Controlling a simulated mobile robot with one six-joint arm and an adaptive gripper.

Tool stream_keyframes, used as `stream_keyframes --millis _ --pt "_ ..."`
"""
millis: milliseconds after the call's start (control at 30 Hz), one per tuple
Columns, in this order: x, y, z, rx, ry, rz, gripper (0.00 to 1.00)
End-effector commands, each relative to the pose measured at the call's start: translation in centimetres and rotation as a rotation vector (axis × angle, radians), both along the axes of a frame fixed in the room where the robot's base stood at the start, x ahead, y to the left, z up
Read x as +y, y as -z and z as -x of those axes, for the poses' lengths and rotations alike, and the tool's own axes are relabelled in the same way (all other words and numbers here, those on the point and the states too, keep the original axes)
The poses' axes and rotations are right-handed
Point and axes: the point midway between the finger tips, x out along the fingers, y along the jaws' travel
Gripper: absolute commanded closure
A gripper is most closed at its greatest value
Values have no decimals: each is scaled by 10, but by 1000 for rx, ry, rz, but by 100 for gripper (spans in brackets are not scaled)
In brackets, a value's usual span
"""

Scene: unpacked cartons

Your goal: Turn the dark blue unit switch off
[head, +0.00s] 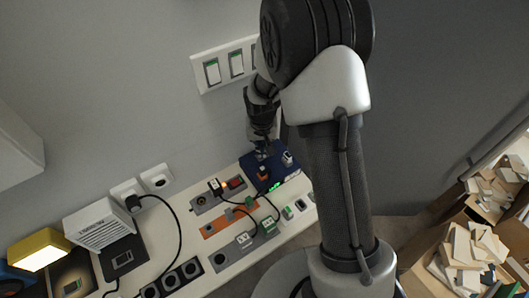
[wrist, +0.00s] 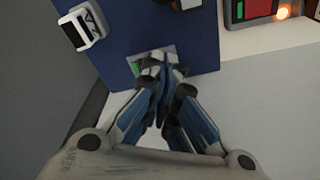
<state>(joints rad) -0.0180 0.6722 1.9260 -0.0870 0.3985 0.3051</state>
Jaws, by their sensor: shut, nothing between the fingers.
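The dark blue unit (head: 252,168) stands at the back right end of the white bench in the head view, with a small green light on its front side. In the wrist view its blue face (wrist: 115,58) fills the upper middle. Its switch (wrist: 137,68) is a grey-framed plate with a green part showing, largely covered by my fingers. My gripper (wrist: 162,66) is shut and empty, its fingertips over the switch; I cannot tell whether they touch it. In the head view my gripper (head: 264,146) is just above the unit.
A black-and-white connector (wrist: 80,28) is on the blue face beside the switch. A neighbouring unit with a glowing orange lamp (wrist: 283,12) lies at upper right. Corded plugs, sockets and a grey panel (head: 233,256) crowd the bench. Wall switches (head: 212,71) are above.

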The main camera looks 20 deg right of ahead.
Motion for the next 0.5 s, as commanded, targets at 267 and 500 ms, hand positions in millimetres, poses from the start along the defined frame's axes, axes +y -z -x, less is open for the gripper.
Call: stream_keyframes --millis 267,500 --pt "0 5 0 0 0 0 100" --pt "0 8 0 0 0 0 100"
